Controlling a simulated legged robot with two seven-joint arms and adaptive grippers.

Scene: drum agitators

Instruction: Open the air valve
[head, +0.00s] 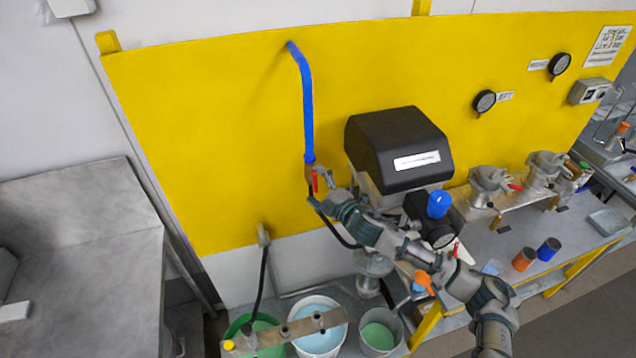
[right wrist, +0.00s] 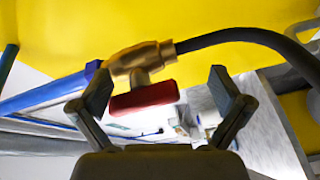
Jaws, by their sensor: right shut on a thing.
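The air valve is a brass body (right wrist: 140,57) with a red handle (right wrist: 143,100), between a blue pipe (right wrist: 45,95) and a black hose (right wrist: 240,35). In the head view the red handle (head: 315,181) sits at the lower end of the blue pipe (head: 308,110), in front of the yellow panel. My right gripper (head: 321,190) is at the valve. In the right wrist view its fingers (right wrist: 165,92) stand on either side of the red handle, shut on it at a wide spacing. Finger contact is hard to see. My left gripper is not in view.
A black-covered machine (head: 398,150) stands just right of the valve. Below are a green bucket (head: 240,325), a white bucket (head: 300,345) and a grey bucket (head: 398,345). A grey table (head: 80,240) is at left. Two gauges (head: 484,101) (head: 559,64) hang on the panel.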

